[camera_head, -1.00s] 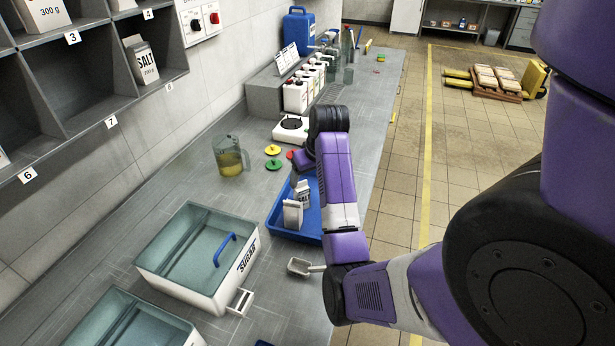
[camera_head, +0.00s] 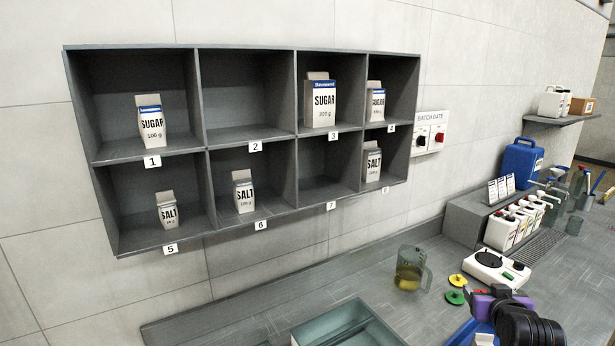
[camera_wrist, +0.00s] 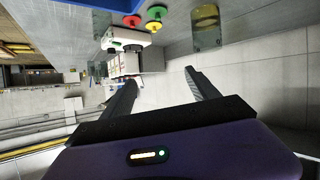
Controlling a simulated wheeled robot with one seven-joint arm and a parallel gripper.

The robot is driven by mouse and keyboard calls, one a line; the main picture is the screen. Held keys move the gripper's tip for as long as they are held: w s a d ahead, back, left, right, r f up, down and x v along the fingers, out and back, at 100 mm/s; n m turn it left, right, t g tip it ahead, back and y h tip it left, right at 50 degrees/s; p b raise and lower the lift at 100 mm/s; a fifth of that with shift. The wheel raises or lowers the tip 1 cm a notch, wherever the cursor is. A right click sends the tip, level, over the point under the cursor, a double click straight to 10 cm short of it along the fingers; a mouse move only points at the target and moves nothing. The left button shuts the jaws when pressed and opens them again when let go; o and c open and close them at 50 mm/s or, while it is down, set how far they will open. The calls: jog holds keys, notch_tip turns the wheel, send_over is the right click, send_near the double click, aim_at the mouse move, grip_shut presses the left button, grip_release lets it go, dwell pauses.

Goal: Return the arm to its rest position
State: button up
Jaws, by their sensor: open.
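My gripper (camera_wrist: 160,88) shows in the wrist view with its two dark fingers apart and nothing between them. In the head view my purple and black wrist (camera_head: 505,312) is at the lower right, over the counter near the blue tray (camera_head: 459,338). The fingers are hard to make out there.
A wall shelf (camera_head: 205,155) with numbered compartments holds several sugar and salt cartons. On the counter stand a jug (camera_head: 409,272) with yellowish liquid, a white scale (camera_head: 496,269), coloured lids, several white bottles (camera_head: 503,229), a blue canister (camera_head: 520,163) and a glass-topped bin (camera_head: 345,325).

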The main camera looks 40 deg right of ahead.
jog(key=s+a+n+t+y, duration=0.1)
jog(key=a+n+t+y, duration=0.15)
jog(key=a, duration=0.95)
jog(key=s+a+n+t+y+b, duration=0.15)
jog(key=a+t, duration=0.25)
jog(key=a, duration=0.8)
jog(key=s+a+n+t+y, duration=0.1)
jog(key=a+n+t, duration=0.2)
jog(key=a, duration=0.9)
jog(key=s+a+f+n+g+y, duration=0.1)
jog(key=s+a+y, duration=0.2)
jog(key=s+a, duration=0.4)
jog(key=s+a+f+n+g+y, duration=0.1)
jog(key=s+a+f+y, duration=0.1)
jog(key=s+a, duration=0.4)
jog(key=shift+s+a+f+n+y, duration=0.3)
jog(key=shift+s+a+n+y, duration=0.1)
jog(key=shift+y, duration=0.1)
